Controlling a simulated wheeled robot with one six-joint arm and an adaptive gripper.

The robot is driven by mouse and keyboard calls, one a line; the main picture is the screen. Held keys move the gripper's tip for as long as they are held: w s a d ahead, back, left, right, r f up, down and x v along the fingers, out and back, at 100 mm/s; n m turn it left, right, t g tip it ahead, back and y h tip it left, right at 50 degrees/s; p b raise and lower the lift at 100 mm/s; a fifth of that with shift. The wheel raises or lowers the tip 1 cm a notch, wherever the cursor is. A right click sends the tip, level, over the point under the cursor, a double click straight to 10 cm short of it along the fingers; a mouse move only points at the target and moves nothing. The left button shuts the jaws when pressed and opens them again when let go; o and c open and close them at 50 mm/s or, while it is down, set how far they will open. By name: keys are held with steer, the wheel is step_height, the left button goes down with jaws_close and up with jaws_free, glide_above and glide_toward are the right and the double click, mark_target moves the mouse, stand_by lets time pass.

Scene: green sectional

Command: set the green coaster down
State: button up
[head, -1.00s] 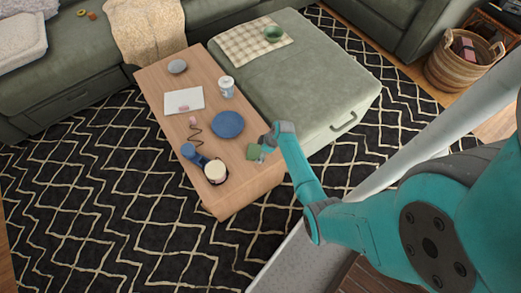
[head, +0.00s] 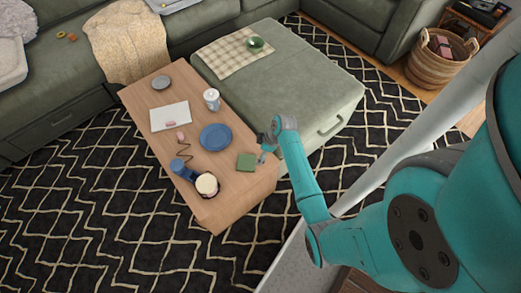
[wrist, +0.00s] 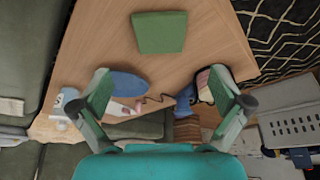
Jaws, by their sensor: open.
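The green coaster (head: 246,162) lies flat on the wooden coffee table (head: 232,190), near its right edge in the head view. In the wrist view the coaster (wrist: 160,32) is a green square beyond my fingertips, with bare wood around it. My gripper (head: 264,150) is just right of the coaster in the head view, beside the table edge and apart from the coaster. In the wrist view my gripper (wrist: 168,92) is open, its two fingers spread wide with nothing between them.
A blue plate (head: 216,137) lies left of the coaster.

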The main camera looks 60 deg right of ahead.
steer(key=s+a+r+m+t+h, duration=0.3)
steer(key=s+a+m+t+h, duration=0.1)
steer(key=s+a, duration=1.1)
steer(key=s+a+r+t, duration=0.2)
steer(key=s+a+r, duration=0.1)
steer(key=r, duration=0.6)
steer(key=s+a+r+m+t+y, duration=0.1)
steer(key=s+r, duration=0.4)
steer(key=r, duration=0.5)
steer(key=s+a+r+t, duration=0.4)
steer(key=a+r, duration=0.1)
steer(key=r, duration=0.5)
steer(key=shift+a+r+m+y, duration=0.15)
steer(key=shift+a+m+y, duration=0.1)
steer(key=shift+m+y, duration=0.15)
steer(key=shift+s, duration=0.1)
